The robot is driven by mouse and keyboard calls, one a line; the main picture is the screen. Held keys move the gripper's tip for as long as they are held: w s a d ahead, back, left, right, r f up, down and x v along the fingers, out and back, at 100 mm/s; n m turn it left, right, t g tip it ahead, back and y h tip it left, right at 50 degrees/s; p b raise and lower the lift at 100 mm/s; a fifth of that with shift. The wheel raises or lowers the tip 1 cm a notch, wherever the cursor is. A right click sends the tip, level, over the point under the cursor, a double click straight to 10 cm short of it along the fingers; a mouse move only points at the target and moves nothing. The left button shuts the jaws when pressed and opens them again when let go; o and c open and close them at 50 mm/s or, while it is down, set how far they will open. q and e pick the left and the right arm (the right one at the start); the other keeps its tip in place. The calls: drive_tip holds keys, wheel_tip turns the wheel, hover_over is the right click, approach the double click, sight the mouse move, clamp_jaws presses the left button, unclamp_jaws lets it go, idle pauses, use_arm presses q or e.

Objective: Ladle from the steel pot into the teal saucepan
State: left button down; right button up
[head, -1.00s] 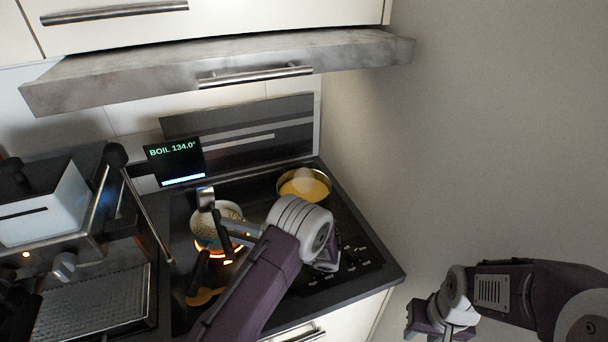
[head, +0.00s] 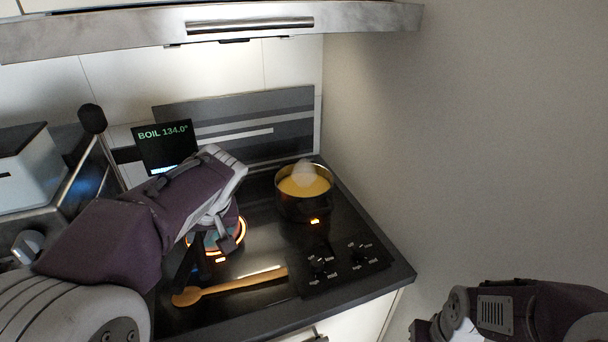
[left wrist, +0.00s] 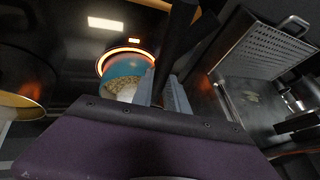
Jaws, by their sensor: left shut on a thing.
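The steel pot (head: 303,204) stands on the right rear of the hob, holding yellow liquid with pale steam above; its rim shows at the left of the left wrist view (left wrist: 22,101). The teal saucepan (left wrist: 120,86) holds grainy, pale contents on a glowing ring; in the head view my left arm mostly covers it. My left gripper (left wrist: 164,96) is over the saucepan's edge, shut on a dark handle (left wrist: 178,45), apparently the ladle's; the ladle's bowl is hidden. My right gripper (head: 424,331) is partly cut off at the bottom right, its fingers unclear.
A wooden spoon (head: 230,287) lies across the hob's front. A display (head: 165,148) reading BOIL 134.0° stands behind. A range hood (head: 220,25) hangs above; a wall bounds the right.

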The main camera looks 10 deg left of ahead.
idle(0.3)
use_arm(q)
wheel_tip(320, 180, up, 3)
drive_tip(key=p, duration=0.2)
drive_tip(key=shift+r+p, duration=0.15)
drive_tip(key=shift+p, duration=0.25)
drive_tip(key=shift+f, duration=0.2)
drive_tip(key=shift+w, duration=0.1)
